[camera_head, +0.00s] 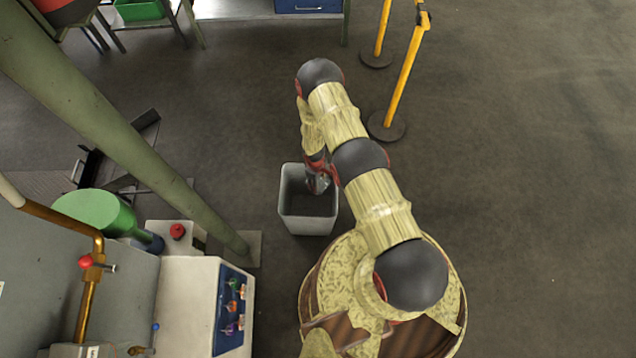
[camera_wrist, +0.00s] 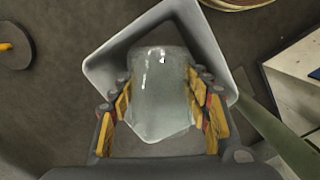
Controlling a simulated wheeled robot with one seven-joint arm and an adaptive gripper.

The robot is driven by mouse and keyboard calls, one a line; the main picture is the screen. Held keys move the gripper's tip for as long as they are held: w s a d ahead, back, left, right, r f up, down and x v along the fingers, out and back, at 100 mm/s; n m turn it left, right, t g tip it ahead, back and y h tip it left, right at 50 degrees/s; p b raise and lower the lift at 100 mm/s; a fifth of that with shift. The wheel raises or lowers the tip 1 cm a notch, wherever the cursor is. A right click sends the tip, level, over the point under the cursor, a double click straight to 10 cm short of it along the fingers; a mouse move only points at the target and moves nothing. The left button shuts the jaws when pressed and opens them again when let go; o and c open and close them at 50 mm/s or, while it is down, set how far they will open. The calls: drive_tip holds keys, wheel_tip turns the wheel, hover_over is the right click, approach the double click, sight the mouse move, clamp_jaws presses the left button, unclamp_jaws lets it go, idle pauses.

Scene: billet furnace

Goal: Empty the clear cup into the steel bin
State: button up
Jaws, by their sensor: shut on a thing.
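The steel bin (camera_head: 309,222) is a light grey, open-topped square bin standing on the floor left of my base in the head view. In the wrist view its rim (camera_wrist: 103,73) shows behind the cup. The clear cup (camera_wrist: 160,85) is between the yellow-padded fingers of my gripper (camera_wrist: 162,112), which is shut on it. The cup overlaps the bin's opening in the wrist view. In the head view my gripper (camera_head: 318,180) is over the bin, and the cup is small and mostly hidden there. I cannot tell the cup's contents or its exact tilt.
A white control cabinet (camera_head: 185,300) with coloured knobs stands left of the bin. A green post (camera_head: 130,140) slants down beside it. Yellow barrier posts (camera_head: 405,80) stand beyond my arm. The floor (camera_head: 540,200) to the right is clear.

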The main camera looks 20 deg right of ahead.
drive_tip(key=shift+s, duration=0.2)
drive_tip(key=shift+w+f+t+y+b, duration=0.15)
drive_tip(key=shift+f+t+y+b, duration=0.2)
drive_tip(key=shift+b, duration=1.25)
drive_tip(key=shift+t+y+b, duration=0.25)
drive_tip(key=shift+b, duration=0.5)
drive_tip(key=shift+f+b, duration=0.15)
drive_tip(key=shift+b, duration=0.55)
